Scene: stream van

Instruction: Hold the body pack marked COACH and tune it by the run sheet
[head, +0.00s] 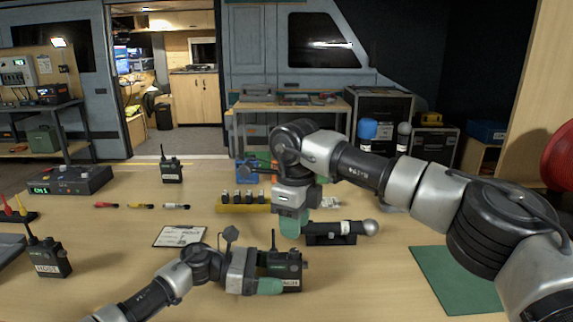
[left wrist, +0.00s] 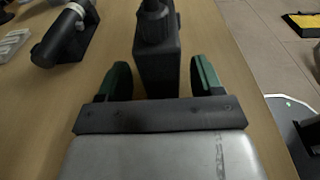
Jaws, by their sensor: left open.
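A black body pack (head: 292,262) with a short antenna stands upright at the front middle of the table; its white label is partly covered and I cannot read it. My left gripper (head: 268,270) is open around this pack. In the left wrist view the pack (left wrist: 157,62) stands between the two green fingers (left wrist: 160,80), with gaps on both sides. Another pack (head: 50,260), seemingly marked HOST, stands at the left. A third (head: 172,172) stands farther back, its label unreadable. The run sheet (head: 180,236) appears to be the clipboard lying flat. My right gripper (head: 293,218) points down above the table.
A yellow holder (head: 232,208) with several small parts is behind. A receiver (head: 70,181) with a green display sits back left, near red, yellow and white pens or plugs. A green mat (head: 440,275) lies right.

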